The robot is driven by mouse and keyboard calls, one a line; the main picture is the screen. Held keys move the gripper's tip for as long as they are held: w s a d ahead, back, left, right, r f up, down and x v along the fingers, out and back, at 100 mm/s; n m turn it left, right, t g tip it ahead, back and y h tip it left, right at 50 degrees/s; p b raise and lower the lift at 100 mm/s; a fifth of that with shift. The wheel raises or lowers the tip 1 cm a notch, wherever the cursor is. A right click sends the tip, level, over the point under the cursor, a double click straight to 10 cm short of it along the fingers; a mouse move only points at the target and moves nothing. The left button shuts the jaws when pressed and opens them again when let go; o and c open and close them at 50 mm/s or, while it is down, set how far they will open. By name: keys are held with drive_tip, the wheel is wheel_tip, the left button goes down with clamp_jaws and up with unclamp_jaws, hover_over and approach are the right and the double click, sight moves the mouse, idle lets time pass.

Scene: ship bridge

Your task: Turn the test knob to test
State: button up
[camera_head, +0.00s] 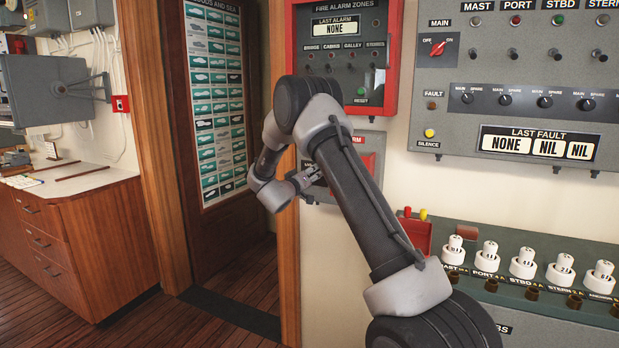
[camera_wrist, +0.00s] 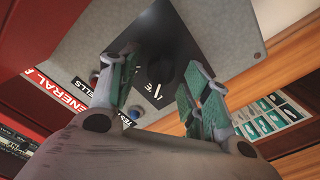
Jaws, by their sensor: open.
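The test knob (camera_wrist: 161,70) is a dark round knob on a black square plate (camera_wrist: 168,28) in the wrist view. The plate sits on a grey panel (camera_wrist: 225,22), with partly legible white marks beside the knob. My gripper (camera_wrist: 163,82) is open, one finger to each side of the knob in the picture. I cannot tell whether either finger touches it. My arm hides much of that box, and the knob does not show there.
Above the alarm box hangs the red fire alarm panel (camera_head: 388,60). A grey fault panel (camera_head: 480,100) is to the right, above a console with white-topped knobs (camera_head: 522,262). A wooden door frame (camera_head: 290,250) stands close left of my gripper.

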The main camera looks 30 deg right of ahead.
drive_tip(key=c, duration=1)
drive_tip(key=shift+m, duration=0.3)
drive_tip(key=m, duration=0.6)
drive_tip(key=shift+s, duration=0.1)
drive_tip(key=m, duration=0.3)
drive_tip(key=shift+m, duration=0.3)
drive_tip(key=shift+s+d+m, duration=0.1)
drive_tip(key=shift+m, duration=1.6)
drive_tip(key=shift+f+m, duration=0.1)
drive_tip(key=shift+m, duration=0.2)
drive_tip(key=o, duration=1)
